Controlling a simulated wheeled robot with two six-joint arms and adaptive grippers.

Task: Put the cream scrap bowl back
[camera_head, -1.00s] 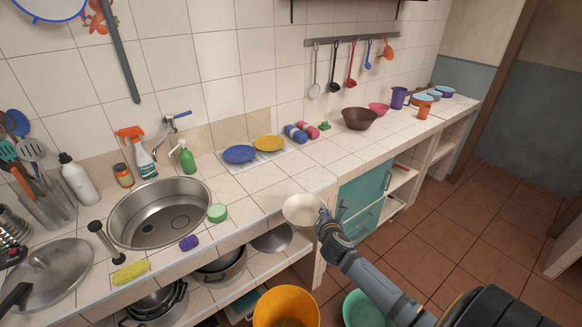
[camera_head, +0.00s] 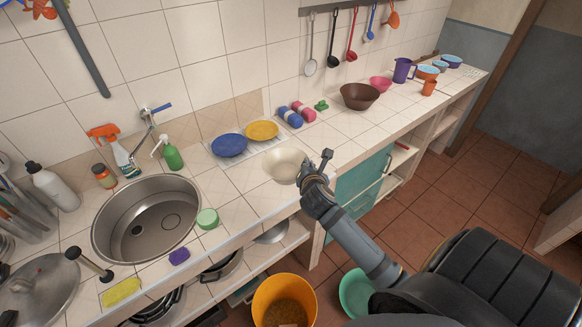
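The cream bowl (camera_head: 286,165) is upright at the counter, just right of the blue and yellow plates. My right gripper (camera_head: 316,163) is at the bowl's right rim and holds it there. One finger stands up to the right of the rim; the finger nearer the bowl is partly hard to make out. I cannot tell whether the bowl's base touches the tiles. My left gripper is not in view.
A blue plate (camera_head: 229,145) and a yellow plate (camera_head: 262,131) lie left of the bowl. Blue and pink rolls (camera_head: 290,117) and a brown bowl (camera_head: 359,96) stand behind. The sink (camera_head: 146,222) is at left. Bare tiles lie right of my gripper.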

